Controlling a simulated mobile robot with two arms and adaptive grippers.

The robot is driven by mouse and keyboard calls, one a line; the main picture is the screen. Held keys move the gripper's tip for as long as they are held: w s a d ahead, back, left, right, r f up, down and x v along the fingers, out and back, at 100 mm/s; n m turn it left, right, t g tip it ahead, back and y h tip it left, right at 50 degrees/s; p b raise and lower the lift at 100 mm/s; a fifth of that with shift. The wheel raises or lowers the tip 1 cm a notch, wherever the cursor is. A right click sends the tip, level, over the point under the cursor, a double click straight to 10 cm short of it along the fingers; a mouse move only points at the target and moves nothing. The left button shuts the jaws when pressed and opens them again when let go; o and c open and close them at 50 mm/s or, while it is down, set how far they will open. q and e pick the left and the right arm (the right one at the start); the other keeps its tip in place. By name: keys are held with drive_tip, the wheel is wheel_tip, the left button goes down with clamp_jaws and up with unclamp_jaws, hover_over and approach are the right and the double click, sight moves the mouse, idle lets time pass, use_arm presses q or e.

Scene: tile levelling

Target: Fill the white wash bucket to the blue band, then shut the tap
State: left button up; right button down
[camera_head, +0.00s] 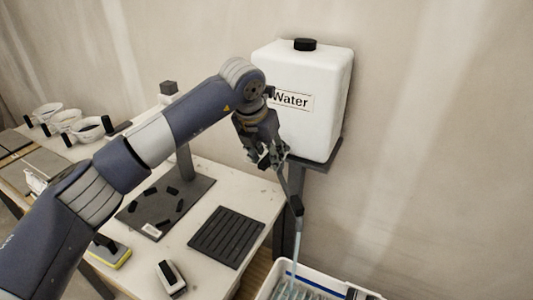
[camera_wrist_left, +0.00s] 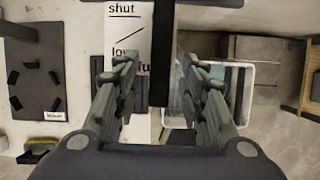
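The white water tank (camera_head: 310,95) with a black cap stands on a dark stand against the wall. My left gripper (camera_head: 272,160) is at the tap below its front edge. In the left wrist view my left gripper (camera_wrist_left: 160,85) has its fingers apart, with a dark bar (camera_wrist_left: 162,50), apparently the tap lever, between them and gaps on both sides. Behind it is a white plate (camera_wrist_left: 128,40) reading "shut", "low" and a partly hidden word. A thin bluish stream (camera_head: 295,245) runs down into the white wash bucket (camera_head: 345,281), cut off below. Its blue band shows partly; the water level is unclear.
A white worktable (camera_head: 190,235) holds a black ribbed mat (camera_head: 227,237), a dark plate with black pieces (camera_head: 165,205), a yellow-edged sponge float (camera_head: 110,252) and a small black-and-white tool (camera_head: 171,278). White bowls (camera_head: 88,128) stand at the back left.

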use_arm(q)
drive_tip(key=v, duration=1.2)
drive_tip(key=shift+a, duration=0.1)
idle(6.7)
